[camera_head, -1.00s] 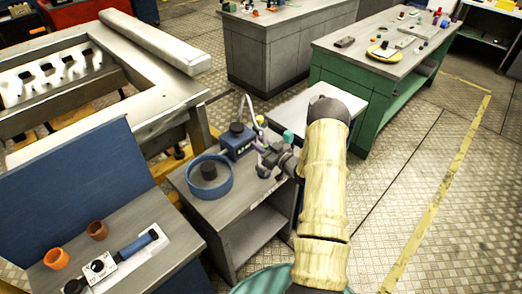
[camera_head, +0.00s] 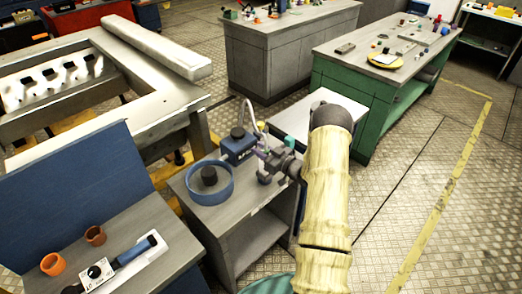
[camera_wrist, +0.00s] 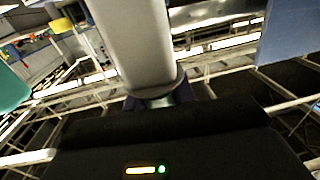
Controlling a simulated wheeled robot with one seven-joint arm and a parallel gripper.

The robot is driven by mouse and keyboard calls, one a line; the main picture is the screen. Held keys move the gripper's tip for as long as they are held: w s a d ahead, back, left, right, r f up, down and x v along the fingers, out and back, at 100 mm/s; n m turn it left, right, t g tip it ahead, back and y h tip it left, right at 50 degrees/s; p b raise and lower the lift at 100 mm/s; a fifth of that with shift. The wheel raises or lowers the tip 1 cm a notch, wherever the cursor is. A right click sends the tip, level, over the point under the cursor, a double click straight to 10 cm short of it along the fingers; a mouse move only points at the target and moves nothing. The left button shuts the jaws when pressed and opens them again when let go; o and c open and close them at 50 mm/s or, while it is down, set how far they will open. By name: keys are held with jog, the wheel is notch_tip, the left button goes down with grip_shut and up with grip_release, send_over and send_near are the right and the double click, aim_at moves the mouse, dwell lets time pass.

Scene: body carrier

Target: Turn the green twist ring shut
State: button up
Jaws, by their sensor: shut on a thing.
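My gripper (camera_head: 262,160) is at the right side of a small grey cart, beside a blue box. In the wrist view, its dark fingers (camera_wrist: 160,101) are shut around the base of a thick grey tube (camera_wrist: 135,45). A narrow greenish band, which looks like the green twist ring (camera_wrist: 158,98), shows between the fingertips. Most of it is hidden by the fingers and the tube, so I cannot tell its turn angle. In the head view the ring is too small and covered to make out.
The grey cart (camera_head: 228,222) carries the blue box (camera_head: 238,148) with a black knob and a round blue tray (camera_head: 221,194). A teal part (camera_wrist: 10,90) is close at the wrist view's left edge. A green bench (camera_head: 335,85) stands behind; open floor is at right.

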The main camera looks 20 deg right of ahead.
dwell(0.6)
jog(key=o, duration=1)
jog(key=shift+s+d, duration=0.1)
jog(key=shift+s+d+f, duration=0.1)
jog(key=shift+s+d, duration=0.05)
jog(key=shift+s, duration=0.1)
jog(key=b+v, duration=0.5)
jog(key=v, duration=1.1)
jog(key=shift+s, duration=0.25)
jog(key=shift+d, duration=0.15)
